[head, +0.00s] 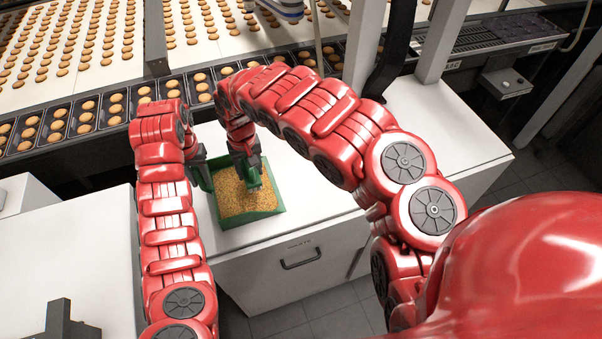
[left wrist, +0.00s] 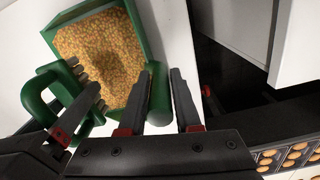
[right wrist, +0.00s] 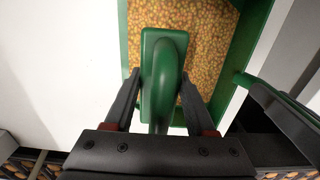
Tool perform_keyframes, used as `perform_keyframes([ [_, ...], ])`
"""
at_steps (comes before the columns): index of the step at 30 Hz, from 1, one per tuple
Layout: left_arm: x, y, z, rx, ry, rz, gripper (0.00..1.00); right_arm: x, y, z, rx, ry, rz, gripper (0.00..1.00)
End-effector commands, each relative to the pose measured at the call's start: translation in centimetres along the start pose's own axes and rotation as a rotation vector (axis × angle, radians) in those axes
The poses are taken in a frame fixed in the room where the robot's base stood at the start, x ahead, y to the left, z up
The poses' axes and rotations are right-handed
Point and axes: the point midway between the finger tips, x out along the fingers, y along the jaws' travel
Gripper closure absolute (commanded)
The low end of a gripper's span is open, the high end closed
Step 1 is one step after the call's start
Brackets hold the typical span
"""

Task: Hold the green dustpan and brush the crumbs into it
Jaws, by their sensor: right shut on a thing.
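The green dustpan (head: 278,209) lies on the white worktop, with a layer of golden crumbs (head: 237,197) inside it. My left gripper (head: 200,168) is at its left back side. In the left wrist view the two fingers (left wrist: 160,95) are shut on the green dustpan handle (left wrist: 157,76). My right gripper (head: 246,160) is over the pan, its fingers (right wrist: 160,95) shut on the looped handle of the green brush (right wrist: 163,62). In the left wrist view the brush (left wrist: 42,82) has its bristles (left wrist: 82,72) over the pan's edge, close to the crumbs. Whether they touch is unclear.
A conveyor with black trays of biscuits (head: 85,117) runs behind the worktop. Grey posts (head: 440,40) stand at the back right. The white worktop (head: 315,205) right of the pan is clear. A white cabinet (head: 65,255) stands at the left, across a gap.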

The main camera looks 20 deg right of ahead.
Motion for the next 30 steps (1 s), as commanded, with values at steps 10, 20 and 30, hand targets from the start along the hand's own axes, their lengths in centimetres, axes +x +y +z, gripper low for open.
perform_keyframes([
  [10,0.0,0.0,0.0,0.000,0.000,0.000,0.38,0.0,0.0,0.0,0.000,0.000,0.000,1.00],
  [20,-1.8,0.1,-0.1,0.002,0.001,-0.005,0.38,0.0,0.0,0.0,0.000,0.000,0.000,1.00],
  [30,-7.9,0.2,-0.2,-0.001,0.005,0.005,0.38,0.0,0.0,0.0,0.000,0.000,0.000,1.00],
])
